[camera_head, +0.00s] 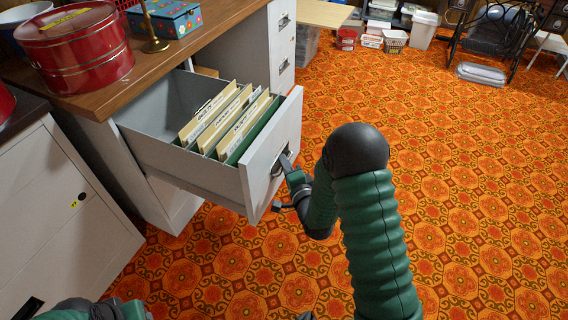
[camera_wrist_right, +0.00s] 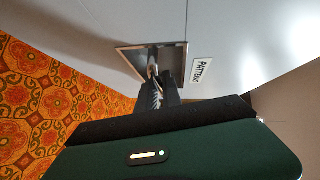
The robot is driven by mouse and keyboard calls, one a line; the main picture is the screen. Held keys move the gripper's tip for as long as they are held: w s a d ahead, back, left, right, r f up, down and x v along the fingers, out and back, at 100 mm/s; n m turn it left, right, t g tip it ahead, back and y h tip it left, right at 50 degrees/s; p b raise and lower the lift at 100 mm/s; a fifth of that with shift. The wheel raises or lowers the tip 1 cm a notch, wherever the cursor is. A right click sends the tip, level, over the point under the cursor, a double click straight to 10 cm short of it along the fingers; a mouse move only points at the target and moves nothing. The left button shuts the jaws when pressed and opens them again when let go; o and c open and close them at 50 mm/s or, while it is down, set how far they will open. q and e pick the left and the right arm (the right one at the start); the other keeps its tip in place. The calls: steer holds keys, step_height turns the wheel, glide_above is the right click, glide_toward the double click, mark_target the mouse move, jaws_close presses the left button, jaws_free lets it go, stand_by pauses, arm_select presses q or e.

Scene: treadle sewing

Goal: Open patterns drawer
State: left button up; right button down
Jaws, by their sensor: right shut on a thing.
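The patterns drawer (camera_head: 160,151) is a light grey metal file drawer, pulled well out from its cabinet under the wooden desktop. Cream folders (camera_head: 222,117) with written tabs and a green divider stand upright inside it. My right gripper (camera_head: 287,168) is at the drawer front, shut on its recessed handle. In the right wrist view the gripper (camera_wrist_right: 160,88) grips the handle (camera_wrist_right: 150,60), beside a white label (camera_wrist_right: 202,70) that reads like "PATTERNS". A dark green part of my left arm shows at the bottom left in the head view; its gripper jaws are not visible.
A red round tin (camera_head: 75,50), a blue box (camera_head: 168,18) and a brass stand (camera_head: 153,35) sit on the wooden desktop (camera_head: 200,42). A white cabinet (camera_head: 60,215) stands at left. The orange patterned carpet (camera_head: 470,190) is open to the right.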

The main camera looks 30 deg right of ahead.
steer(key=shift+s+a+f, duration=0.15)
steer(key=shift+f, duration=0.15)
steer(key=c, duration=1.8)
jaws_free()
steer(key=shift+r, duration=0.1)
steer(key=s+a+r+p, duration=0.2)
steer(key=s+p, duration=1)
steer(key=s, duration=0.4)
steer(key=shift+s+r, duration=0.15)
steer(key=shift+r, duration=0.05)
